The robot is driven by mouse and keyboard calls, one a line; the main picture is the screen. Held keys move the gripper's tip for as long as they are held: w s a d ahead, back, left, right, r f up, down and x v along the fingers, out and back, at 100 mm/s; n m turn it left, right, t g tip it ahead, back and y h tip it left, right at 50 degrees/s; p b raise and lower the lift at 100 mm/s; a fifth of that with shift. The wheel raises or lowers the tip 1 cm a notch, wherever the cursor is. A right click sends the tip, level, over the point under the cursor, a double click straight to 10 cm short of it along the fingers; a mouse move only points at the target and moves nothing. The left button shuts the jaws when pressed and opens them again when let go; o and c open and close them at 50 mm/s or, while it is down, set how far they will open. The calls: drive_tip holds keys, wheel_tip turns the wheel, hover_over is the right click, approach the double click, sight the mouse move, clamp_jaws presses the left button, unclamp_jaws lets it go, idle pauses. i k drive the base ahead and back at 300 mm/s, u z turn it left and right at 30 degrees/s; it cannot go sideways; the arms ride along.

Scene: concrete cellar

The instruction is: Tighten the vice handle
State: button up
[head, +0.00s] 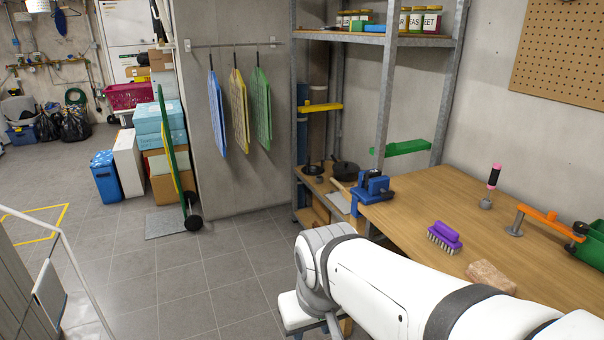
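A blue bench vice (372,189) sits at the far left corner of the wooden workbench (432,205). Dark metal parts show at its top. Its handle is too small to make out clearly from here. My white arm comes in from the lower right and bends down in front of the bench's left end, nearer to me than the vice. My gripper's fingers do not show, so their opening and anything in them are hidden.
On the bench are a purple brush (445,237), a tan block (491,277), a pink-handled tool (492,186), an orange clamp (548,218) and a green bin (592,245). A metal shelf (391,100) stands behind the vice. Tiled floor (180,285) left of the bench is open.

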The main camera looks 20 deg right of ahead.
sight(384, 194)
drive_tip(key=z, duration=0.2)
drive_tip(key=i, duration=1.4)
drive_tip(key=z, duration=0.85)
drive_tip(key=k, duration=0.8)
drive_tip(key=z, duration=0.15)
drive_tip(key=i, duration=0.9)
drive_tip(key=u, duration=0.1)
